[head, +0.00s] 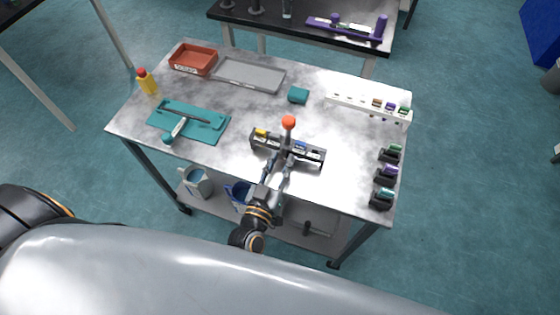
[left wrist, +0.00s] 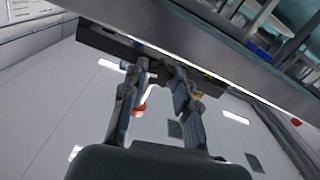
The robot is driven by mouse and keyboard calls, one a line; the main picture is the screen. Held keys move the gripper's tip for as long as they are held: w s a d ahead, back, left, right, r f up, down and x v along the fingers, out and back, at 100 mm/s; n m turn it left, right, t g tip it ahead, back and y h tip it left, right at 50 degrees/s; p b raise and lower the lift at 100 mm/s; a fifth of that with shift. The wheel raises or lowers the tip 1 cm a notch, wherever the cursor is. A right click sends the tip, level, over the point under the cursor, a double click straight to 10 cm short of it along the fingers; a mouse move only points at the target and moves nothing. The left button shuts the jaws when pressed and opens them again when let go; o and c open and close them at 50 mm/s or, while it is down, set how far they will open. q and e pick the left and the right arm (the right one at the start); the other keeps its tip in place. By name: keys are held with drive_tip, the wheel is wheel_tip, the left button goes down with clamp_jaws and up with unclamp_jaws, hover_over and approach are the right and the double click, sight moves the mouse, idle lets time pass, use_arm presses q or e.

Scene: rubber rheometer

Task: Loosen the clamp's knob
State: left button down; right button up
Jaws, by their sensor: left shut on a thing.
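A dark rack (head: 262,143) with yellow, blue and purple labelled pieces lies on the metal table. A round orange-red knob (head: 288,122) stands up from a short stem at the middle of the rack, where the clamp seems to be. My left gripper (head: 286,154) is at the rack's middle, just below the orange knob, and is shut on a part of the clamp. The fingers hide the exact grip. In the left wrist view my left gripper (left wrist: 162,72) reaches the dark rack (left wrist: 110,42), and the orange knob (left wrist: 139,108) shows partly behind a finger. My right gripper is not in view.
A teal tray (head: 210,130) with a T-shaped tool, a yellow bottle (head: 148,84), a red bin (head: 192,60) and a grey tray (head: 250,75) are to the left. A white rack (head: 345,101) and several dark holders (head: 387,174) are at the right. Bare tabletop surrounds the dark rack.

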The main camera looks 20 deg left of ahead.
use_arm(q)
drive_tip(key=n, duration=1.2)
drive_tip(key=shift+b, duration=0.4)
drive_tip(key=shift+r+n+b, duration=0.1)
drive_tip(key=shift+n+b, duration=0.35)
drive_tip(key=shift+n, duration=1.65)
drive_tip(key=c, duration=1)
unclamp_jaws()
